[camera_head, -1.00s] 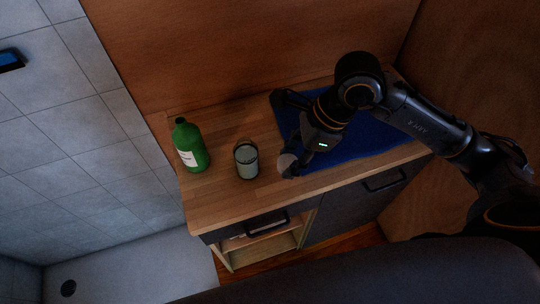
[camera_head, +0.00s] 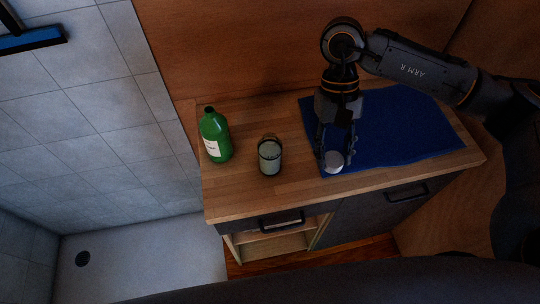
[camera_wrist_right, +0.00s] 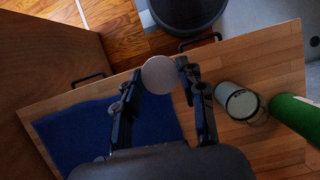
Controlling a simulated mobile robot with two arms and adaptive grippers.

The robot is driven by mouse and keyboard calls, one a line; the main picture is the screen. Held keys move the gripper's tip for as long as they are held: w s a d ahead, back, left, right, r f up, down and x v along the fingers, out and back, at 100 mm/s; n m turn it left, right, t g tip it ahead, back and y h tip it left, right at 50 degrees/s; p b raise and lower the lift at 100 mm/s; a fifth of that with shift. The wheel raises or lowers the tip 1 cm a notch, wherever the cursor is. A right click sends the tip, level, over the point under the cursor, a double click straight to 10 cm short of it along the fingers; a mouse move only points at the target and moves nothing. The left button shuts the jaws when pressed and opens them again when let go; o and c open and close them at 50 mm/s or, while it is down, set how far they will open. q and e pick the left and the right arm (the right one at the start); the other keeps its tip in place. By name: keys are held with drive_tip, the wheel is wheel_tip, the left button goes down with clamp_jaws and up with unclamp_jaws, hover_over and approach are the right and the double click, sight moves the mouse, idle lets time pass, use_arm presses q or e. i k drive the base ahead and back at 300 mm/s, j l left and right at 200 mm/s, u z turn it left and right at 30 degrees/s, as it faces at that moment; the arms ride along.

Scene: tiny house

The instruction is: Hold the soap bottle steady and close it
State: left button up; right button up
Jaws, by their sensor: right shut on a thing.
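A green bottle (camera_head: 215,137) with a white label stands upright at the left end of the wooden counter. A glass jar (camera_head: 270,156) with pale contents stands to its right, apart from it. I cannot tell which the task calls the soap bottle. My right gripper (camera_head: 337,157) points down over the front edge of the blue mat, right of the jar. It is shut on a round pale lid (camera_head: 333,164), held between the fingertips. The right wrist view shows the lid (camera_wrist_right: 159,74), the jar (camera_wrist_right: 241,103) and part of the bottle (camera_wrist_right: 297,118). My left gripper is not in view.
The blue mat (camera_head: 415,125) covers the right of the counter (camera_head: 235,195). A wooden wall (camera_head: 220,50) stands behind. Bare counter lies around the jar and bottle. Below are an open shelf (camera_head: 275,246) and a dark door with a handle (camera_head: 407,192).

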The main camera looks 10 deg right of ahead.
sight(269, 147)
drive_tip(key=l+u, duration=0.1)
drive_tip(key=u, duration=0.75)
drive_tip(key=l+u, duration=0.1)
drive_tip(key=u, duration=0.3)
drive_tip(key=k+l, duration=0.15)
drive_tip(key=l, duration=0.25)
drive_tip(key=k+l, duration=0.2)
drive_tip(key=l, duration=0.2)
drive_tip(key=k+l, duration=0.15)
drive_tip(key=l, duration=0.25)
drive_tip(key=k+l, duration=0.15)
drive_tip(key=l, duration=0.2)
